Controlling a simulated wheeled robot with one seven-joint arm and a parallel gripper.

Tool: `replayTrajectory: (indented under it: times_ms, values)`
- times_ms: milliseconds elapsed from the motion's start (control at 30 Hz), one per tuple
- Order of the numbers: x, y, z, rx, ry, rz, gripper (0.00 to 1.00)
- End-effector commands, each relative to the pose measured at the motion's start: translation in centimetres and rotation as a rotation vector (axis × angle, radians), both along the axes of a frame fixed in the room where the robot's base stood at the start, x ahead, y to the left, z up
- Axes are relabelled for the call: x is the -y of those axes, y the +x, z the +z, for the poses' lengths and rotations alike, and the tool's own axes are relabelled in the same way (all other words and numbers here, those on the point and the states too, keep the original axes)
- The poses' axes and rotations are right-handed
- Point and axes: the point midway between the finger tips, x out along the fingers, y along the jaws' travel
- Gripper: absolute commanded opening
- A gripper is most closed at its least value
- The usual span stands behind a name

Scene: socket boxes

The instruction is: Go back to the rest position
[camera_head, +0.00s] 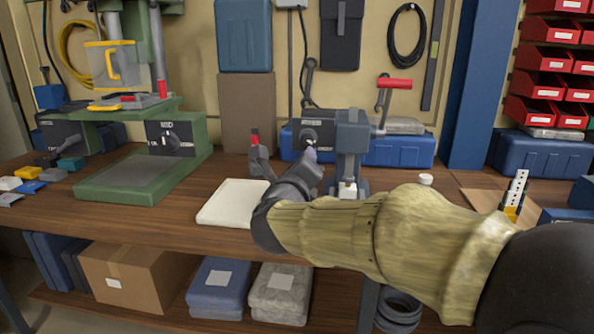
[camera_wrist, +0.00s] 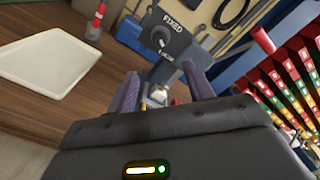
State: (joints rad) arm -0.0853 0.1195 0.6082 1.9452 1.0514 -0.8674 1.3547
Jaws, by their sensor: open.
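My gripper (camera_head: 310,158) is held out over the middle of the workbench, at the end of my arm sleeved in yellowish cloth. In the wrist view my gripper (camera_wrist: 163,86) has its two fingers apart with nothing held between them. Beyond the fingers stands a grey bench device (camera_head: 352,140) with a red-handled lever (camera_head: 394,84). A small pale piece (camera_head: 348,188) sits low on it, and a pale piece also shows between the fingers in the wrist view (camera_wrist: 160,92). Whether the fingers touch anything cannot be told.
A white tray (camera_head: 232,204) lies left of my gripper, with a red-tipped upright (camera_head: 255,138) behind it. A green drill press (camera_head: 130,175) stands farther left. A box with a dial (camera_head: 296,134) is behind. At right are a white-and-yellow upright piece (camera_head: 515,192) and red bins (camera_head: 546,58).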

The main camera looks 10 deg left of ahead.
Motion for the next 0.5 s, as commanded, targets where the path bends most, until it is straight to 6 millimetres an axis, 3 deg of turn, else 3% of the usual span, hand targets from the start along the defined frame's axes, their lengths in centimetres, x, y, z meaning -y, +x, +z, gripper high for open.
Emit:
replayTrajectory:
  times_ms: [200,500]
  values:
    - [-0.1,-2.0,0.0,0.001,-0.001,0.0,0.52]
    - [-0.1,-2.1,0.0,0.0,-0.002,0.0,0.52]
